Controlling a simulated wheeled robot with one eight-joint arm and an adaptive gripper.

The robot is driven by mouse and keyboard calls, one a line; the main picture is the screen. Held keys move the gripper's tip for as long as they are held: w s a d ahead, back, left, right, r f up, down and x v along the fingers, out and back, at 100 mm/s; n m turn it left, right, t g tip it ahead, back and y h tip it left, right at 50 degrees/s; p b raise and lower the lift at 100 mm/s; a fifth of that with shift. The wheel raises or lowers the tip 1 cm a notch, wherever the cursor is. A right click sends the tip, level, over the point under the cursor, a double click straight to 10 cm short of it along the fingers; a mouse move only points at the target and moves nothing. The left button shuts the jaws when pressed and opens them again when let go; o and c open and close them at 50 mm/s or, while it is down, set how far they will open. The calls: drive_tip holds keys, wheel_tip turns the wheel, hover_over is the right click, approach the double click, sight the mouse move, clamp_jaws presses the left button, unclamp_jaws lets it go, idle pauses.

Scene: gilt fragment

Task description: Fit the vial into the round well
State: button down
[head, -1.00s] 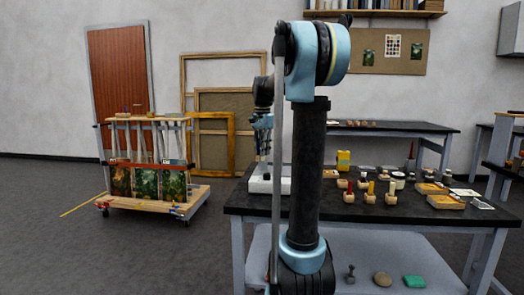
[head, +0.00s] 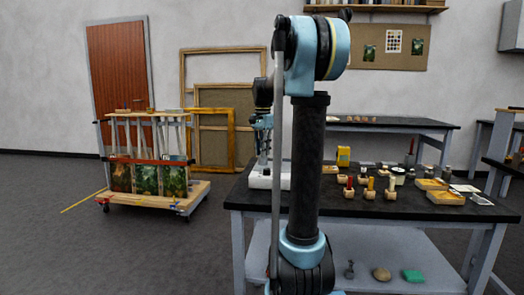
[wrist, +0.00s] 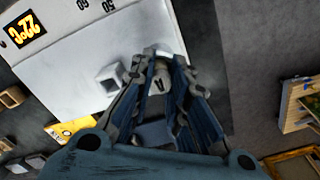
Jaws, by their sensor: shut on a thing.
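My gripper (wrist: 162,78) is shut on a small, pale grey piece, which I take to be the vial (wrist: 160,86); the fingers hide most of it. It is over the edge of a white instrument (wrist: 60,80) in the wrist view. A small raised square block with a dark recess (wrist: 110,82) sits on that instrument, left of the fingers. I cannot tell whether this recess is the round well. In the head view, my gripper (head: 262,150) points down just above the white instrument (head: 268,180), at the table's left end; the vial cannot be made out there.
The dark table (head: 420,210) holds wooden blocks with coloured pegs (head: 368,188), a yellow container (head: 343,156) and several trays right of my arm. A wheeled picture cart (head: 150,192) stands on the floor at left. Picture frames (head: 210,120) lean on the wall behind.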

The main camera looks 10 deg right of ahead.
drive_tip(key=shift+f, duration=0.25)
drive_tip(key=c, duration=1.5)
unclamp_jaws()
drive_tip(key=shift+o, duration=0.2)
wheel_tip(320, 180, up, 12)
drive_tip(key=shift+w+f, duration=0.1)
